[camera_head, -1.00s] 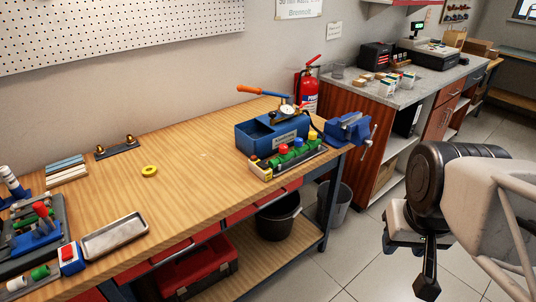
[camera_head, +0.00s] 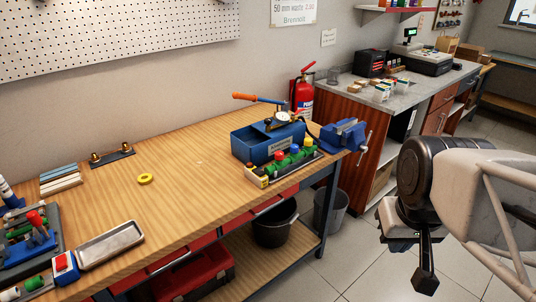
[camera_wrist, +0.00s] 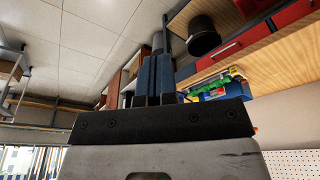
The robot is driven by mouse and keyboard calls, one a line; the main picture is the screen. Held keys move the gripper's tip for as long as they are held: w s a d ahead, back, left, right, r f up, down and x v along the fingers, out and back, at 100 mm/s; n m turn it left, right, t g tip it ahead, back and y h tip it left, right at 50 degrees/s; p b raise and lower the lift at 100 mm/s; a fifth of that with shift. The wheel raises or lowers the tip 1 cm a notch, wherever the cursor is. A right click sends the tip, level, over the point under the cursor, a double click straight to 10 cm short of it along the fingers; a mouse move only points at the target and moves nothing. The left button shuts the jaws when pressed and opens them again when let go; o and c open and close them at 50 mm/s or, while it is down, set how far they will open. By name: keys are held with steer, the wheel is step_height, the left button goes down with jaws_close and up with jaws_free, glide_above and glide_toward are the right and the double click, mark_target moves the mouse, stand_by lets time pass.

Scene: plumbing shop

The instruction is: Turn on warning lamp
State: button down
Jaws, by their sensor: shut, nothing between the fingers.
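No lit warning lamp can be made out in either view. A small blue-and-white box with a red rocker or button on top (camera_head: 65,266) sits at the left front of the workbench (camera_head: 190,190), beside a metal tray; I cannot tell whether it belongs to the lamp. My gripper (camera_head: 424,280) hangs in the air over the floor, right of the bench and well away from the box. Its dark fingers also show in the wrist view (camera_wrist: 156,80), closed together and empty.
On the bench are a metal tray (camera_head: 110,244), a yellow ring (camera_head: 145,179), a blue pump box (camera_head: 268,143), a manifold with coloured knobs (camera_head: 284,165) and a blue vise (camera_head: 342,138). A red extinguisher (camera_head: 302,95) stands behind. The bench middle is mostly clear.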

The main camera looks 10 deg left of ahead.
steer(key=w+a+r+n+g, duration=0.1)
steer(key=w+a+r+n, duration=0.1)
steer(key=w+n, duration=0.3)
steer(key=w+a+r+n, duration=0.2)
steer(key=w+a, duration=0.1)
steer(key=w, duration=0.5)
steer(key=n+g+h, duration=0.1)
steer(key=n+g, duration=0.2)
steer(key=n, duration=1.6)
glide_above(262, 172)
step_height(262, 172, down, 8)
steer(key=shift+w+a+f, duration=0.2)
steer(key=shift+w+a, duration=0.35)
steer(key=shift+a, duration=0.2)
steer(key=shift+f, duration=0.15)
steer(key=f, duration=0.4)
steer(key=d+f, duration=0.1)
steer(key=f, duration=0.4)
steer(key=s+f, duration=0.1)
steer(key=f, duration=0.3)
steer(key=shift+s+d+f, duration=0.1)
steer(key=shift+d+f, duration=0.05)
steer(key=shift+f, duration=0.15)
